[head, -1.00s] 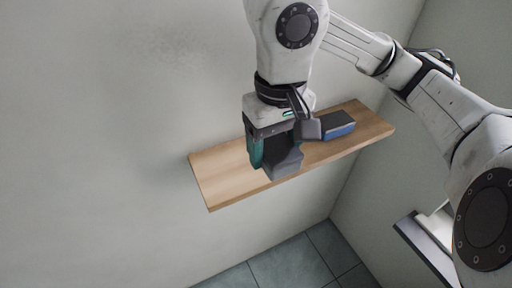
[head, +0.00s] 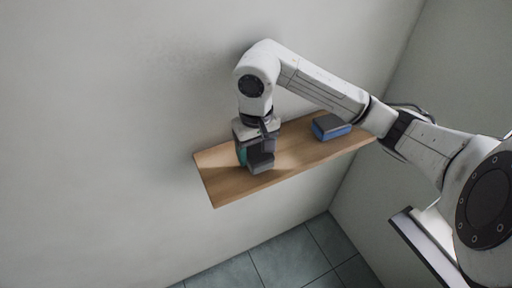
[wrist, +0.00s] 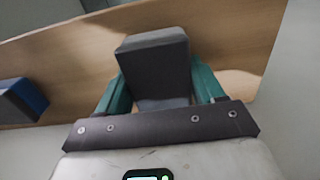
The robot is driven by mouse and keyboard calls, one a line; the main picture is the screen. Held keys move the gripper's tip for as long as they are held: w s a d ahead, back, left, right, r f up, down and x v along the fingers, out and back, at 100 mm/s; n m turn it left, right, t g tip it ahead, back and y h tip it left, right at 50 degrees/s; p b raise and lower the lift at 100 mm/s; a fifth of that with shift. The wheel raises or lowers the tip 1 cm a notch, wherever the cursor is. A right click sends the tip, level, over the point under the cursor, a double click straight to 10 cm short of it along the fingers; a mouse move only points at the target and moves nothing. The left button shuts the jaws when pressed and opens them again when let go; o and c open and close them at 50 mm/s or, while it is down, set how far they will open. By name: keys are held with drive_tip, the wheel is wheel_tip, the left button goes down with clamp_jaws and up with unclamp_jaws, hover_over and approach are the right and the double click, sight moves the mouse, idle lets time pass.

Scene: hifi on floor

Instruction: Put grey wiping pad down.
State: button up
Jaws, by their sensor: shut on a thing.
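The grey wiping pad (head: 261,163) is a dark grey block held in my gripper (head: 254,157), low over the left part of the wooden shelf (head: 222,187). In the wrist view the pad (wrist: 155,65) sits between the two teal fingers of my gripper (wrist: 160,88), which are shut on its sides. Behind it the wooden shelf (wrist: 235,50) fills much of the wrist view. I cannot tell whether the pad's underside touches the shelf.
A blue and dark grey block (head: 331,127) lies on the shelf to the right of my gripper, also at the left in the wrist view (wrist: 20,100). Bare shelf lies between them. A wall backs the shelf. A light-topped ledge (head: 428,243) stands at lower right.

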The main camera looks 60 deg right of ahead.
sight(256, 149)
drive_tip(key=shift+f, duration=0.25)
drive_tip(key=shift+f+b, duration=0.2)
drive_tip(key=shift+b, duration=0.2)
drive_tip(key=o, duration=1.1)
drive_tip(key=shift+r, duration=0.15)
drive_tip(key=shift+r+p, duration=0.2)
drive_tip(key=shift+p, duration=0.35)
wheel_tip(256, 149, up, 12)
drive_tip(key=shift+f+p, duration=0.1)
drive_tip(key=shift+p, duration=0.6)
